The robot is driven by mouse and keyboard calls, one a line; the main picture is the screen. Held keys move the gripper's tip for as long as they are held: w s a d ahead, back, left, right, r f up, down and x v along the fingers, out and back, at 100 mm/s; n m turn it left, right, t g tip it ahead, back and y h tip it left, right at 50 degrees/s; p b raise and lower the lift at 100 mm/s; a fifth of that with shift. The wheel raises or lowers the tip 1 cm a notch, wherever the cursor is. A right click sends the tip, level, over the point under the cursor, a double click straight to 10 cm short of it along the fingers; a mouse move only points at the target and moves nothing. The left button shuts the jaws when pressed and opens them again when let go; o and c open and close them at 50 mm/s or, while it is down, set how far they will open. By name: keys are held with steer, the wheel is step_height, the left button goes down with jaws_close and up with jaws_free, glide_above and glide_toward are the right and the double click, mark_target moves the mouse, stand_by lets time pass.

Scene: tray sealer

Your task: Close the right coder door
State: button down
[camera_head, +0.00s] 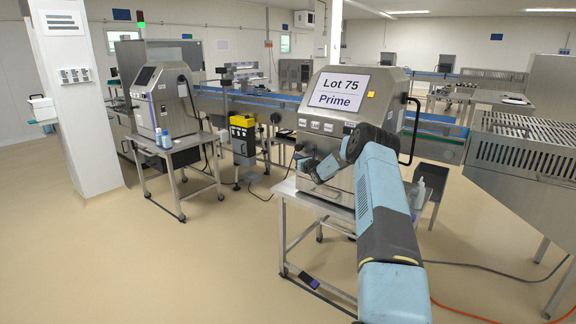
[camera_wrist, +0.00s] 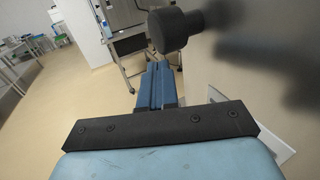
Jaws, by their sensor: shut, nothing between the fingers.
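The right coder (camera_head: 381,88) is a steel cabinet with a "Lot 75 Prime" sign (camera_head: 338,92), standing on a metal table. My arm covers much of its front, so I cannot tell how far its door stands open. My gripper (camera_head: 308,166) is at the left part of the coder's front, below its row of small labels. In the wrist view my gripper (camera_wrist: 158,88) has its blue fingers together and empty. A black round knob (camera_wrist: 172,29) stands out from a smooth grey panel (camera_wrist: 262,75), just beyond the fingertips. Contact cannot be told.
The left coder (camera_head: 163,95) stands on its own table to the left. A yellow-and-black unit (camera_head: 243,138) stands between the two coders. A blue-edged conveyor (camera_head: 436,119) runs behind. A steel slatted machine (camera_head: 520,150) is at right. Open floor (camera_head: 190,265) lies at front left.

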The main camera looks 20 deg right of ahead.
steer(key=s+a, duration=0.6)
steer(key=a, duration=0.3)
steer(key=s+a+r+n+g+y, duration=0.2)
steer(key=s+a+r+n+y, duration=0.2)
steer(key=a+r+n, duration=0.3)
steer(key=s+a+r+n+g+y, duration=0.2)
steer(key=s+a+r+n+y, duration=0.15)
steer(key=a+r, duration=0.55)
steer(key=s+a+r+n+g, duration=0.3)
steer(key=s+a+r+n, duration=0.25)
steer(key=s, duration=0.45)
steer(key=s+a+r+n+g, duration=0.35)
steer(key=s+a+n, duration=0.2)
steer(key=s, duration=0.35)
steer(key=s+d+r+n+g+h, duration=0.15)
steer(key=s+n, duration=0.25)
steer(key=s, duration=0.7)
steer(key=s+r+n+g+h, duration=0.1)
steer(key=s+n+h, duration=0.25)
steer(key=s, duration=0.85)
steer(key=s+d+f+n+h, duration=0.1)
steer(key=s+d+n+h, duration=0.1)
steer(key=s+d, duration=0.3)
steer(key=s+d+f+n+h, duration=0.1)
steer(key=s+d+n+h, duration=0.2)
steer(key=s, duration=1.1)
steer(key=shift+s+d+f+t, duration=0.15)
steer(key=shift+s+d+t, duration=0.2)
steer(key=shift+d, duration=0.6)
